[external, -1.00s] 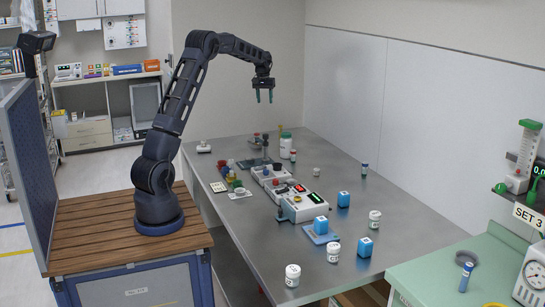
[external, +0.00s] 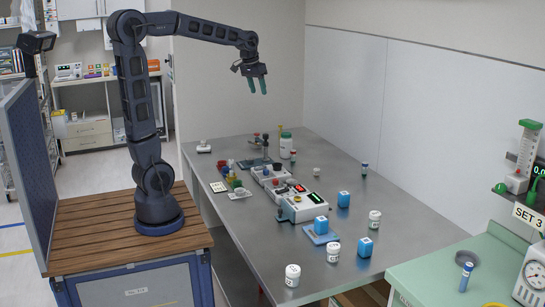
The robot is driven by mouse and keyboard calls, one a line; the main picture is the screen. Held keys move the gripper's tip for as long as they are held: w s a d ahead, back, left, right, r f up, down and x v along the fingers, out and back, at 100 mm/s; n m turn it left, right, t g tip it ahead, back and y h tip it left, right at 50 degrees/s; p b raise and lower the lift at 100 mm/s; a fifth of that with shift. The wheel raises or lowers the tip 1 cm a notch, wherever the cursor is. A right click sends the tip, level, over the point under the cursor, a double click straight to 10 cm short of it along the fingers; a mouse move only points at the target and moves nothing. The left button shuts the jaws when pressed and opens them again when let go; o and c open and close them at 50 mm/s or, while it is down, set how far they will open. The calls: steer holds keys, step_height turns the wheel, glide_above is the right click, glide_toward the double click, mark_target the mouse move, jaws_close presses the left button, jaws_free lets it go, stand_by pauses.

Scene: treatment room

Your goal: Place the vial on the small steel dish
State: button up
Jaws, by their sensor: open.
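My gripper (external: 258,87) is open and empty, high above the far part of the steel table, with its fingers pointing down. Small blue vials show in more than one place. One vial (external: 465,277) stands on the green counter at the lower right, just in front of a small round grey dish (external: 466,258). Another vial (external: 364,169) stands on the steel table near the wall, and a similar one with a reddish top (external: 293,156) is farther back. I cannot tell which is the task's vial. My gripper is far from the dish and all these vials.
A gauge device (external: 532,275) stands right of the dish. The table's right side is mostly bare.

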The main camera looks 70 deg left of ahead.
steer(key=s+d+f+m, duration=0.1)
steer(key=s+d+f, duration=0.1)
steer(key=s+d, duration=0.3)
steer(key=s+d+f+m+t, duration=0.1)
steer(key=s+d, duration=0.4)
steer(key=s, duration=0.6)
steer(key=s+d+f+m, duration=0.2)
steer(key=s+d+f, duration=0.2)
steer(key=s, duration=0.4)
steer(key=shift+d+f+m+t+h, duration=0.3)
steer(key=shift+d+f+m, duration=0.1)
steer(key=shift+d, duration=0.25)
